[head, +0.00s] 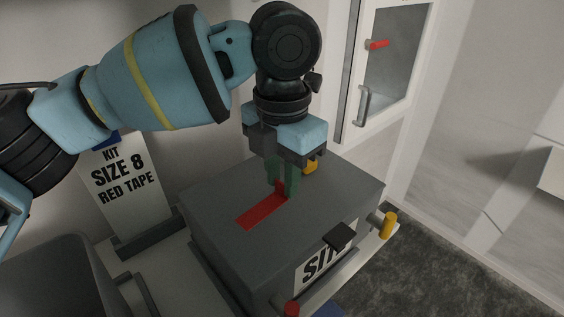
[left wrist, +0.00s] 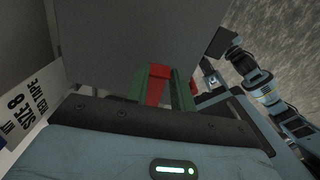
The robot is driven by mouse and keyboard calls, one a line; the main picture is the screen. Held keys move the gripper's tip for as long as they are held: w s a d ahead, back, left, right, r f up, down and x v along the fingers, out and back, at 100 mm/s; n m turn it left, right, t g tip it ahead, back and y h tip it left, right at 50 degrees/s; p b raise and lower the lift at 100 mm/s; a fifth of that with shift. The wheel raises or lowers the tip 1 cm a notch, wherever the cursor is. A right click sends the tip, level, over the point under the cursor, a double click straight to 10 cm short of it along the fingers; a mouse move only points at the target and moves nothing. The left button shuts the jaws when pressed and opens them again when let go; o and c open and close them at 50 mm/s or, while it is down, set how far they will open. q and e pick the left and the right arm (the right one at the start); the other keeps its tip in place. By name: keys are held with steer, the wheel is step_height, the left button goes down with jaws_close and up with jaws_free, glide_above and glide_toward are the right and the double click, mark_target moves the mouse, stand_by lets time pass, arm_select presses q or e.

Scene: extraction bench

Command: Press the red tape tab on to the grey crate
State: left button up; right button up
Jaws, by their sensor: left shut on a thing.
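The red tape tab (head: 260,210) is a flat red strip on the lid of the grey crate (head: 225,190). Its far end rises between the green fingers of my left gripper (head: 283,182), which points down over the lid and is shut on the tab. In the left wrist view the red tab (left wrist: 157,86) shows between the green fingers, with the grey crate (left wrist: 140,35) beyond. Whether the strip's whole length touches the lid cannot be told. My right arm shows at the right of the left wrist view; its fingers are too small and dark to read.
A sign reading "KIT SIZE 8 RED TAPE" (head: 125,185) stands left of the crate. The crate front has a white label (head: 322,265) and a dark latch (head: 340,236). A yellow peg (head: 389,226) and red knob (head: 291,308) sit near the bench edge. A cabinet with a handle (head: 362,106) stands behind.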

mark_target(282, 195)
arm_select(q)
steer(key=shift+f, duration=1.9)
arm_select(e)
steer(key=shift+s+a+f, duration=0.1)
steer(key=shift+s+f, duration=0.2)
arm_select(q)
steer(key=shift+f+b, duration=0.15)
steer(key=shift+b, duration=0.15)
arm_select(e)
steer(key=shift+s+f, duration=0.15)
steer(key=shift+f, duration=0.05)
arm_select(q)
steer(key=shift+f, duration=0.6)
stand_by(0.4)
steer(key=o, duration=1)
steer(key=shift+r, duration=0.1)
arm_select(e)
steer(key=shift+r, duration=0.1)
arm_select(q)
steer(key=shift+r, duration=3.9)
arm_select(e)
steer(key=shift+s+f, duration=0.2)
steer(key=shift+f, duration=0.1)
steer(key=shift+a, duration=0.1)
